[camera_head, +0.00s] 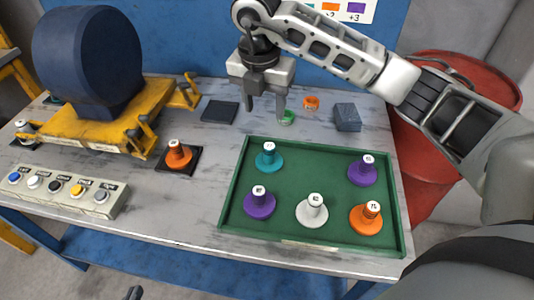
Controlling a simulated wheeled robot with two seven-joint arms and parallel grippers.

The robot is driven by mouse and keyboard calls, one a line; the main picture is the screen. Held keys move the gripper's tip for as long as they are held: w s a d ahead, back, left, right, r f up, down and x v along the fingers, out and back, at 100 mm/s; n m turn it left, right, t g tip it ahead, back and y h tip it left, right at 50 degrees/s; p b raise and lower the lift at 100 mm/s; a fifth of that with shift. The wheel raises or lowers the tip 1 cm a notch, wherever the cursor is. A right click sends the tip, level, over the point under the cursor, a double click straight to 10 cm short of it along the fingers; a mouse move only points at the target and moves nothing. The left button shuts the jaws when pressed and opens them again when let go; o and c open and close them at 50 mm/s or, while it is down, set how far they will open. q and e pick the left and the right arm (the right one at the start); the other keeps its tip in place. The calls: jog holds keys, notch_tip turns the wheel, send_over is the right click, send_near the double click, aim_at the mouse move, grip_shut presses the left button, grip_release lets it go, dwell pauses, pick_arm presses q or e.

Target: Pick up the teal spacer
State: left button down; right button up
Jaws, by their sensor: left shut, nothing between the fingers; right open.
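A small green-teal ring (287,118), which looks like the teal spacer, lies flat on the grey table behind the tray. My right gripper (265,110) is open and points down just left of it. Its right finger overlaps the ring's left edge in the picture; I cannot tell whether they touch. Nothing shows between the fingers. A teal knobbed piece (269,158) with a white label stands on the green tray (241,185). Only a small dark tip of my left gripper (133,293) shows at the bottom edge, away from the table top.
An orange ring (311,103) and a grey block (347,118) lie right of the green-teal ring. A dark pad (220,111) lies left. Purple, white and orange pieces stand on the tray. A motor on a yellow frame (95,130) and a button box (65,192) fill the left.

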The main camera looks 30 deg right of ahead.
aim_at(269, 147)
jog(key=f, duration=0.9)
jog(key=shift+w+d, duration=0.2)
jog(key=shift+d, duration=0.15)
jog(key=f, duration=0.4)
jog(key=shift+s+d+f, duration=0.25)
jog(key=shift+d+f, duration=0.05)
jog(key=shift+f, duration=0.1)
jog(key=shift+w+f, duration=0.1)
jog(key=shift+f, duration=0.25)
pick_arm(q)
jog(key=shift+s+f, duration=0.1)
jog(key=shift+s, duration=0.05)
pick_arm(e)
jog(key=shift+c, duration=0.3)
jog(key=c, duration=1)
grip_shut()
jog(key=shift+r, duration=0.1)
